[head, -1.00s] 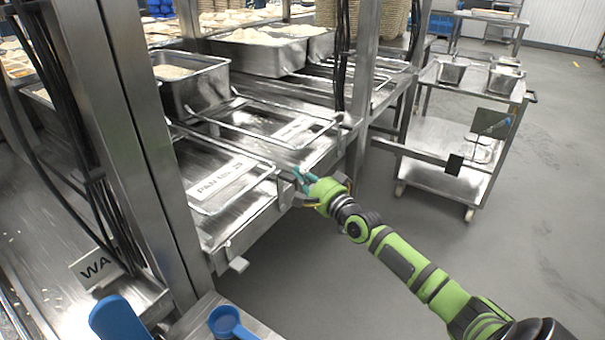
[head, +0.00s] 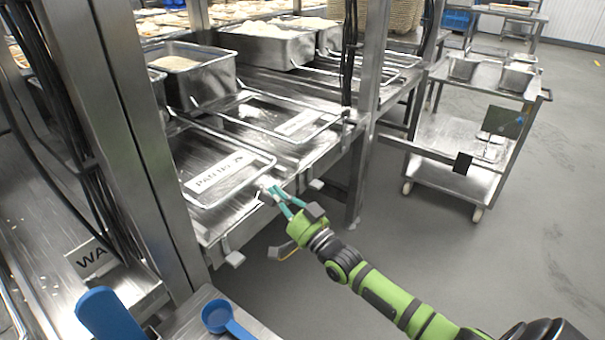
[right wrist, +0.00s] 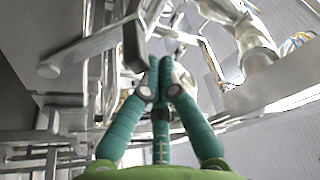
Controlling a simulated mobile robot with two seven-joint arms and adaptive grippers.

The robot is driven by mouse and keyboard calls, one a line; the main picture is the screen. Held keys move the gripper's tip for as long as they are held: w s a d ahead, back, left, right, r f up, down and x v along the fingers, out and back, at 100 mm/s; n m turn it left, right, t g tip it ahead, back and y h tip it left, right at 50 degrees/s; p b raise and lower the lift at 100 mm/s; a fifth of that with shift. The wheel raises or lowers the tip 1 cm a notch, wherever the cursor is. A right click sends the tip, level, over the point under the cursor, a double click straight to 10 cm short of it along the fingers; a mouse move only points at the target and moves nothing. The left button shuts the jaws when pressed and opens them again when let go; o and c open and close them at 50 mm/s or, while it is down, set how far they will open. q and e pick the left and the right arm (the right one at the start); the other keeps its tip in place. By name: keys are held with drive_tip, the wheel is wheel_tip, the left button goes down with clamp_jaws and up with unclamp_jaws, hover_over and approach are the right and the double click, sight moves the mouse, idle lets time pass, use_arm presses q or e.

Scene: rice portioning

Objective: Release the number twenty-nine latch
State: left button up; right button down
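In the right wrist view the fingertips (right wrist: 160,62) are together, close to a dark bar (right wrist: 134,45). I cannot tell whether they touch it or hold anything. Small metal tabs stick out below the shelf edge, one at the left (head: 235,258) and one right of the fingers (head: 316,184). Which one is the twenty-nine latch is unclear. My left gripper is out of view.
Steel pans of rice (head: 190,80) stand behind the frames. Steel posts (head: 362,120) rise along the shelf front. A blue scoop (head: 217,317) lies at the bottom on a small steel surface. A steel cart (head: 455,150) stands at the right. Floor between is clear.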

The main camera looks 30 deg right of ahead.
use_arm(q)
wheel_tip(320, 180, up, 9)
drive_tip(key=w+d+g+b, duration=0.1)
drive_tip(key=b, duration=0.5)
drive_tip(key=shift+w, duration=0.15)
use_arm(e)
drive_tip(key=s+a+f+n+g+y, duration=0.1)
drive_tip(key=a+f+n+y, duration=0.3)
drive_tip(key=f+n, duration=0.4)
drive_tip(key=s+n+y, duration=0.1)
drive_tip(key=n, duration=0.4)
drive_tip(key=shift+a+f+g, duration=0.25)
drive_tip(key=shift+a+g, duration=0.05)
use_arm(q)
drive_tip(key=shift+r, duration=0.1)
use_arm(e)
drive_tip(key=shift+f, duration=0.1)
wheel_tip(320, 180, up, 5)
drive_tip(key=p, duration=0.3)
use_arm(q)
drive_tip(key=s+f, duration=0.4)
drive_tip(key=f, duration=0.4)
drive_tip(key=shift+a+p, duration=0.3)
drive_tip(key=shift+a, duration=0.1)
use_arm(e)
drive_tip(key=v, duration=1)
drive_tip(key=shift+a+f, duration=0.35)
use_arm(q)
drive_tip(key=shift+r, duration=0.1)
